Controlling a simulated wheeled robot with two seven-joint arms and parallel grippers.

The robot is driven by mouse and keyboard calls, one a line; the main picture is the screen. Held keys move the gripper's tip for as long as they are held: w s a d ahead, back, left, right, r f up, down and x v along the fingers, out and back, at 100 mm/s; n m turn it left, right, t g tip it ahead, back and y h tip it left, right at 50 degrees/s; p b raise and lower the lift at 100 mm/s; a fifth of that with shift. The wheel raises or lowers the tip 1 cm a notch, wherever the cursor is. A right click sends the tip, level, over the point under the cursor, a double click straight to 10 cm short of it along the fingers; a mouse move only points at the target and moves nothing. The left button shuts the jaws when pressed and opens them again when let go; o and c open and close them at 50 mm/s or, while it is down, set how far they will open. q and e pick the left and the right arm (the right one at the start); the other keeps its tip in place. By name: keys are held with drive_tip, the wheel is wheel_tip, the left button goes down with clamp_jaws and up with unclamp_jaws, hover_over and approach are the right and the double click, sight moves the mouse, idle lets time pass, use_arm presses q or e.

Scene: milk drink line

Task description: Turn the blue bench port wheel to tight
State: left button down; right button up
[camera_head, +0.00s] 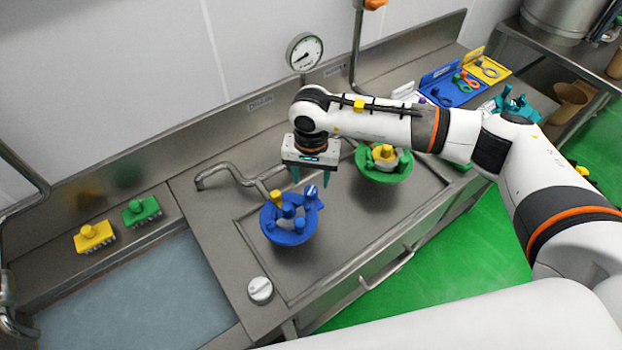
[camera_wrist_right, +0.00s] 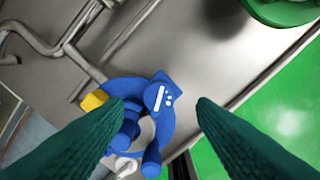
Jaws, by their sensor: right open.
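The blue port wheel (camera_head: 289,220) sits on the steel bench at the end of a bent pipe, with several upright blue knobs and a yellow tab (camera_head: 277,197) at its edge. In the right wrist view the blue wheel (camera_wrist_right: 165,125) lies beyond the fingertips, partly hidden by the left-hand finger. A blue knob there bears white marks (camera_wrist_right: 161,97). My right gripper (camera_head: 311,178) is open and empty, pointing down above and behind the blue wheel; its green fingers (camera_wrist_right: 160,104) are apart. My left gripper is not in view.
A green port wheel (camera_head: 384,162) with a yellow centre stands to the right. A white knob (camera_head: 260,290) is at the bench front. Yellow (camera_head: 94,236) and green (camera_head: 141,210) brushes lie by the basin at left. A gauge (camera_head: 304,52) is at the back.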

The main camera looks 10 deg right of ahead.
sight(311, 190)
drive_tip(key=shift+f+p, duration=0.65)
drive_tip(key=shift+f, duration=1.6)
drive_tip(key=shift+c, duration=0.4)
drive_tip(key=c, duration=0.9)
